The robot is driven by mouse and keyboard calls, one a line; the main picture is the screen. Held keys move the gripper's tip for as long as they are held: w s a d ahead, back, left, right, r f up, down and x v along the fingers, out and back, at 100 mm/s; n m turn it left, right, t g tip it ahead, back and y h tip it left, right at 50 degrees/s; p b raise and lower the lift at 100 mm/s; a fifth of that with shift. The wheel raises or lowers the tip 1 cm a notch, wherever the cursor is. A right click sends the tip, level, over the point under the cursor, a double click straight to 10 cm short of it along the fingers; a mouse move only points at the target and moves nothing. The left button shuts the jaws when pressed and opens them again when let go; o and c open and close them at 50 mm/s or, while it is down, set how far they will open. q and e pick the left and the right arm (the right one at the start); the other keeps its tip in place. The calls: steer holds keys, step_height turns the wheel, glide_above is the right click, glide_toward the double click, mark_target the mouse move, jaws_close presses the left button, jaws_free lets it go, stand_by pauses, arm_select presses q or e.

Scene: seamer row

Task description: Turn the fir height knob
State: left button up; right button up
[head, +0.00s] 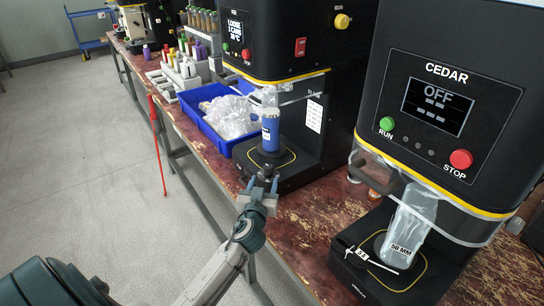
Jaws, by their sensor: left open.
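The middle machine (270,55) is black, with a small label above its lit screen that I cannot read for certain. A round yellow knob (342,21) sits high on its side; I cannot tell whether it is the height knob. A blue can (270,132) stands upright on this machine's base plate (290,172). My left gripper (262,184) is open and empty, just in front of the base plate's near edge and well below the yellow knob. My right gripper does not show.
The CEDAR machine (440,110) stands at right, with a clear 50 MM piece (408,228) on its base. The worn red bench (310,225) has some bare surface between the machines. The floor (80,150) at left is open.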

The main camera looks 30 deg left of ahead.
mark_target(268, 169)
arm_select(q)
steer(key=p+x, duration=0.1)
steer(key=x, duration=0.9)
steer(key=shift+r+p, duration=0.2)
steer(key=shift+p, duration=0.2)
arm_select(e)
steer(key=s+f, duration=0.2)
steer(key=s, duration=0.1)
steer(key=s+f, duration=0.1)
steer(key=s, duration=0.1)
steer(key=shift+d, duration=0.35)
arm_select(q)
steer(key=c, duration=1)
